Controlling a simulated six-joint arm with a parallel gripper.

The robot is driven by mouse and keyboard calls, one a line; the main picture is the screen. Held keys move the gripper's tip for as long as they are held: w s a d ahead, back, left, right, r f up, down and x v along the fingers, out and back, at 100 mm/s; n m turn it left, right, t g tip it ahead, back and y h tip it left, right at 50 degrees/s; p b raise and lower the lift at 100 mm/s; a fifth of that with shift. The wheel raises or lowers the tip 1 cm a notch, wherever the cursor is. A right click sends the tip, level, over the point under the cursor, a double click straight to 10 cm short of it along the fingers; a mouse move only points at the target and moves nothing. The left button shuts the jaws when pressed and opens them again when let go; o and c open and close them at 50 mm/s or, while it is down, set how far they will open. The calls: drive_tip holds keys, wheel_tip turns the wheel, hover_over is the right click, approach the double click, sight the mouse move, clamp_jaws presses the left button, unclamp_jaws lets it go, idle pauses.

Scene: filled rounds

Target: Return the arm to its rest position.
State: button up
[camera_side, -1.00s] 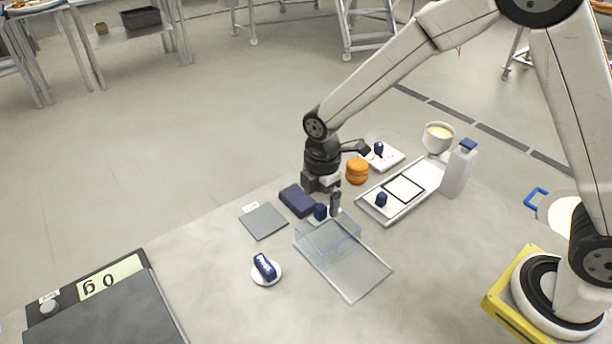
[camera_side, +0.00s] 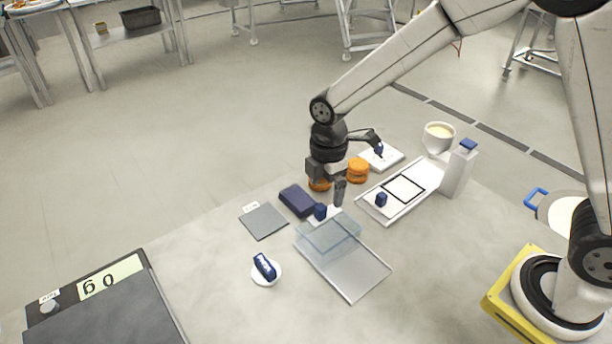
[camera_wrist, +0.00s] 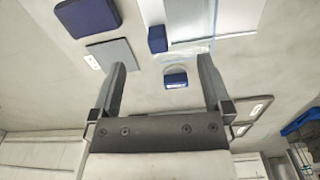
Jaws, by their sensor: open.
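My gripper (camera_side: 339,191) hangs above the table, over the area between the dark blue block and the white tray. Its jaws are open with nothing between them. In the wrist view my gripper (camera_wrist: 160,88) shows two dark fingers spread wide. Beyond them lies a blue piece on a small white dish (camera_wrist: 176,80). The arm above is bent, with the wrist pointing down.
Near my gripper are a clear box on a metal tray (camera_side: 362,283), a dark blue block (camera_side: 297,200), a small blue cube (camera_side: 320,211), orange rounds (camera_side: 358,169), a white tray (camera_side: 432,178), a bottle (camera_side: 458,170) and a bowl (camera_side: 438,137). A scale (camera_side: 100,318) stands front left.

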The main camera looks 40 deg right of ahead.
drive_tip(key=s+d+r+m+t, duration=0.1)
drive_tip(key=s+d+m+t, duration=0.1)
drive_tip(key=s+d+m, duration=0.8)
drive_tip(key=s+m, duration=0.2)
drive_tip(key=m, duration=0.5)
drive_tip(key=shift+s+d+r, duration=0.2)
drive_tip(key=shift+s+d, duration=0.15)
drive_tip(key=shift+d, duration=0.05)
